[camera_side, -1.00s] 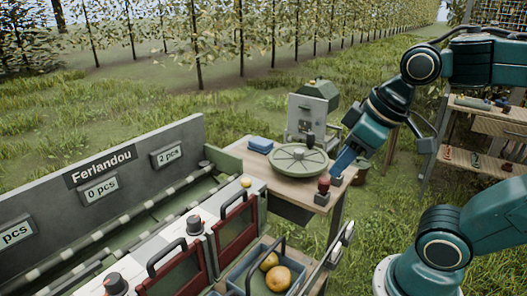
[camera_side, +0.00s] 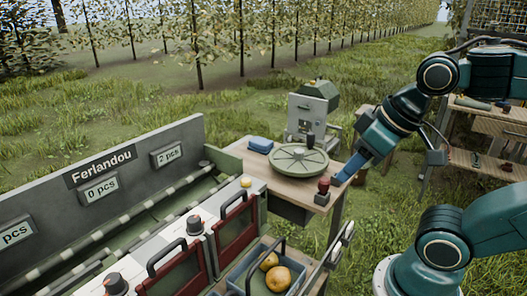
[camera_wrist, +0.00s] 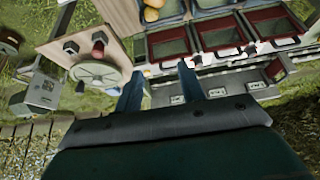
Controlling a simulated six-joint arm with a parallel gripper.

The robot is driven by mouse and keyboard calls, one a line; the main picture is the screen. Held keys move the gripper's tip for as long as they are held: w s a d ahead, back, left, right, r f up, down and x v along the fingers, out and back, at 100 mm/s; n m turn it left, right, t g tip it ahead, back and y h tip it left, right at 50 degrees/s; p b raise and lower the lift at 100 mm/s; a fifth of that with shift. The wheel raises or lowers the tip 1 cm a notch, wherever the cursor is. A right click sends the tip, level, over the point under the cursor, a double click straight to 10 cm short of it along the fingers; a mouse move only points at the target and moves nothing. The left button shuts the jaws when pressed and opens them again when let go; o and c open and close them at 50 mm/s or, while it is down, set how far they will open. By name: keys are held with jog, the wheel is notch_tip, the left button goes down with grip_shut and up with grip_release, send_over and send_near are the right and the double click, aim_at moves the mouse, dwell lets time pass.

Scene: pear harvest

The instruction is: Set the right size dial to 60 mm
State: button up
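Two black-topped size dials stand on the white panel of the sorting bench in the side view: one (camera_side: 194,225) beside the far red-framed gate and one (camera_side: 115,284) nearer the camera. Their scale marks and settings are too small to read. In the wrist view small dark knobs show along the panel, one of them (camera_wrist: 249,48) at the right. My gripper (camera_wrist: 160,80) is open and empty, its two blue fingers spread. In the side view my gripper (camera_side: 348,172) hangs by the right edge of the wooden table, well right of the dials.
A round green turntable (camera_side: 298,160), a red button (camera_side: 324,185) and a blue block (camera_side: 260,144) are on the wooden table. A crate (camera_side: 246,288) holds pears (camera_side: 277,278). Red-framed gates (camera_side: 236,228) with black handles rise beside the dials. A grey signboard (camera_side: 130,165) stands behind.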

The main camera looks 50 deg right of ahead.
jog(key=shift+o, duration=1.2)
jog(key=m+g, duration=0.3)
jog(key=g, duration=0.3)
send_over(193, 219)
notch_tip(193, 219, down, 8)
notch_tip(193, 219, down, 14)
jog(key=shift+r, duration=0.15)
